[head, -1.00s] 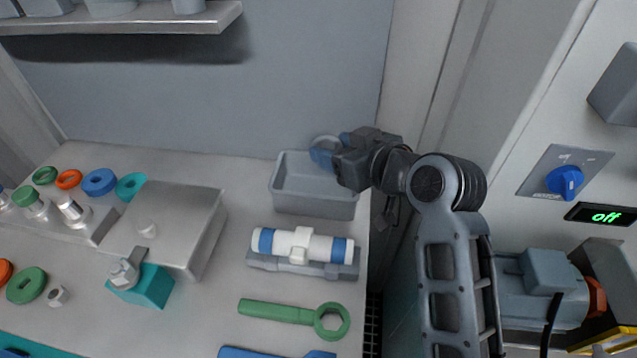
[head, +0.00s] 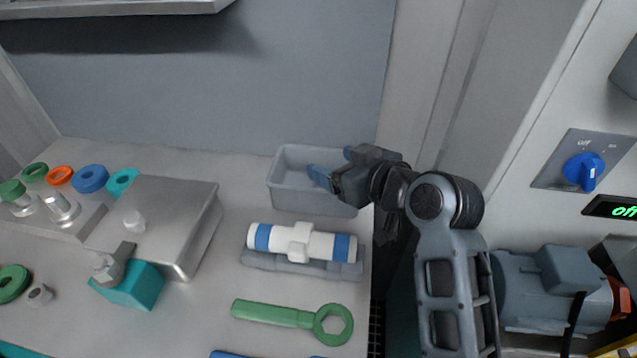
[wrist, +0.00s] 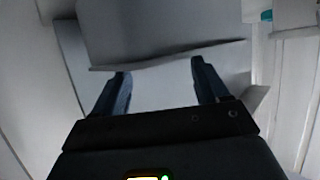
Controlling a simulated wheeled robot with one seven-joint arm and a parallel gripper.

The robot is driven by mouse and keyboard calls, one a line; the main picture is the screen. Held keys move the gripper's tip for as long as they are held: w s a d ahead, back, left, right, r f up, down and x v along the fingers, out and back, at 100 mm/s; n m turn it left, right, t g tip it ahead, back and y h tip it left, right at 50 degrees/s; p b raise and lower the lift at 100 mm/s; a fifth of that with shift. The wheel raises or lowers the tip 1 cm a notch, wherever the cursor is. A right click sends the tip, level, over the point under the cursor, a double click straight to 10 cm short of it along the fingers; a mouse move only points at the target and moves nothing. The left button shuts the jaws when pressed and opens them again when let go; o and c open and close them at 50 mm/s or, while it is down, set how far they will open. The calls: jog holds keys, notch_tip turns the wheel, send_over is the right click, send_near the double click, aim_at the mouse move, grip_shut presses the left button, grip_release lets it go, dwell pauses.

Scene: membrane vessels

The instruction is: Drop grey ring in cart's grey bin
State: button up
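The grey bin (head: 305,200) stands at the back right of the worktop, below the back wall. My gripper (head: 328,164) is over the bin's right part, with its blue fingers spread apart. The wrist view also shows my gripper (wrist: 159,70) with its two fingers wide apart and nothing between them. The grey ring does not show in either current view. The bin's near wall and my gripper hide part of the bin's inside.
A white cylinder with blue bands (head: 276,240) lies on a grey holder in front of the bin. A green wrench (head: 270,313) lies nearer. A metal box (head: 165,205) and several coloured rings (head: 90,178) are at left. A panel with a blue knob (head: 583,172) is at right.

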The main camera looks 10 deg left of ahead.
jog(key=shift+o, duration=1)
jog(key=v, duration=0.7)
jog(key=shift+s+d, duration=0.25)
jog(key=shift+s, duration=0.05)
jog(key=shift+r, duration=0.1)
